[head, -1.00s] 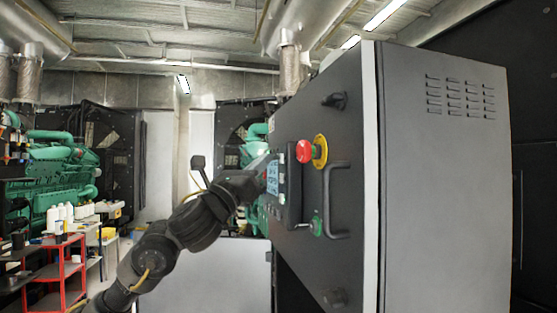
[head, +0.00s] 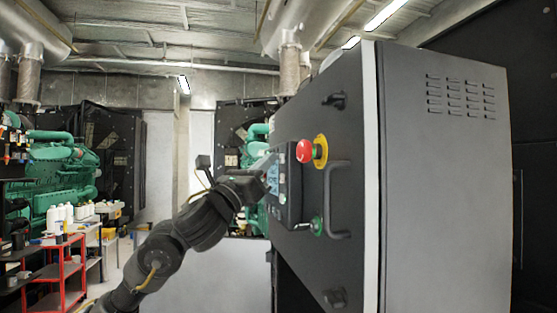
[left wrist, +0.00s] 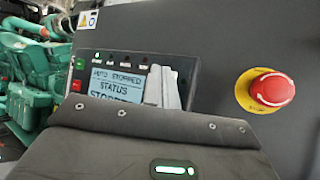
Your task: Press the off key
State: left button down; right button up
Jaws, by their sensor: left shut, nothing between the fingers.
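The controller panel (head: 283,185) is on the dark door of the grey cabinet. In the left wrist view its lit screen (left wrist: 117,84) reads "AUTO STOPPED" and "STATUS". Left of the screen are a small green key (left wrist: 80,64) and a small red key (left wrist: 77,86); their markings are too small to read, so I cannot tell which is the off key. My left gripper (head: 266,162) is shut and empty. Its pale fingers (left wrist: 162,88) stand in front of the screen's right part. I cannot tell whether they touch the panel. The panel's lower part is hidden by my wrist. My right gripper is not in view.
A red emergency stop knob (head: 304,151) on a yellow base sticks out right of the panel, also in the left wrist view (left wrist: 272,90). A door handle (head: 330,200) and a green knob (head: 317,226) are nearby. A red cart (head: 58,275) stands far left.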

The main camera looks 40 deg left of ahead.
pick_arm(q)
jog(key=shift+w+d, duration=0.25)
jog(key=shift+w, duration=0.15)
dwell(0.3)
jog(key=shift+s+a, duration=0.1)
jog(key=shift+s, duration=0.05)
jog(key=shift+s+a, duration=0.45)
jog(key=shift+s, duration=0.15)
jog(key=s+a+b, duration=0.1)
jog(key=s+a, duration=0.1)
jog(key=s+a+b, duration=0.1)
jog(key=s, duration=0.1)
jog(key=shift+s+a, duration=0.35)
dwell(0.8)
